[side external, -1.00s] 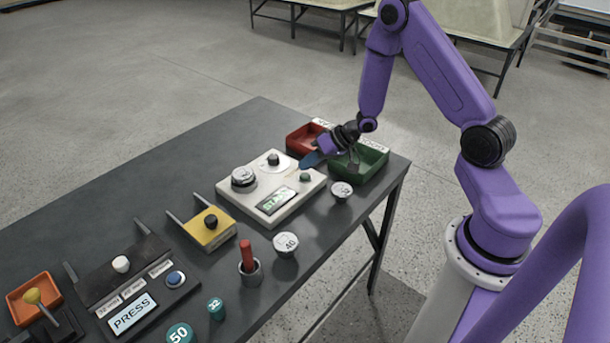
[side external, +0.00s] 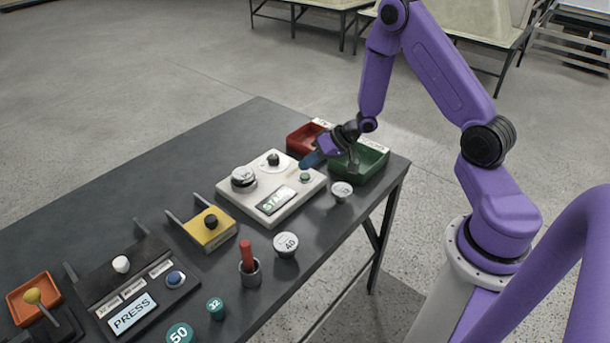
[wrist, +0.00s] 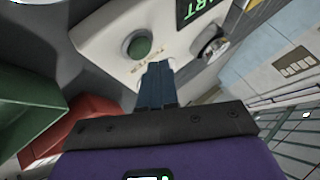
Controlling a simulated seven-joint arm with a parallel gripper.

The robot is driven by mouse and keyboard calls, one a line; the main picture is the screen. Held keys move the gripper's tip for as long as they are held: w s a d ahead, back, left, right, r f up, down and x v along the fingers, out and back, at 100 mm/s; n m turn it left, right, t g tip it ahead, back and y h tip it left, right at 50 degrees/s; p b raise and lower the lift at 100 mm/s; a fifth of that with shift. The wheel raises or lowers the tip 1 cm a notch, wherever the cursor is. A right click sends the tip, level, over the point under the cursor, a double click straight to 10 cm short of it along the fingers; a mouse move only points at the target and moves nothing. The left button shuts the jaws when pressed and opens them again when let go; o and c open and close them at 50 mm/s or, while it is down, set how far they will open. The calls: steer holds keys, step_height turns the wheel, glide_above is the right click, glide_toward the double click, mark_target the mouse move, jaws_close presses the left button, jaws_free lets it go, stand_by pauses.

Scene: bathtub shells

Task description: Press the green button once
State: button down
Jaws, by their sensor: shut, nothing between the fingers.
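In the wrist view the green button (wrist: 139,46) stands in a light ring on the white panel. My gripper (side external: 303,166) hangs over that corner, with its blue fingers shut together and empty. In the wrist view my gripper's fingertips (wrist: 157,66) are beside the button, a little below it in the picture. I cannot tell whether they touch the panel.
A red tray (side external: 302,139) and a green tray (side external: 373,160) stand just behind and right of the device. A silver weight (side external: 341,191) is close in front. A yellow block (side external: 209,232) and a black PRESS box (side external: 132,312) are farther left.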

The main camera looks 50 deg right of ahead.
mark_target(308, 175)
steer(key=shift+f, duration=0.2)
steer(key=shift+f, duration=0.25)
steer(key=shift+f, duration=0.4)
stand_by(0.9)
steer(key=shift+r, duration=0.85)
steer(key=shift+r, duration=2.5)
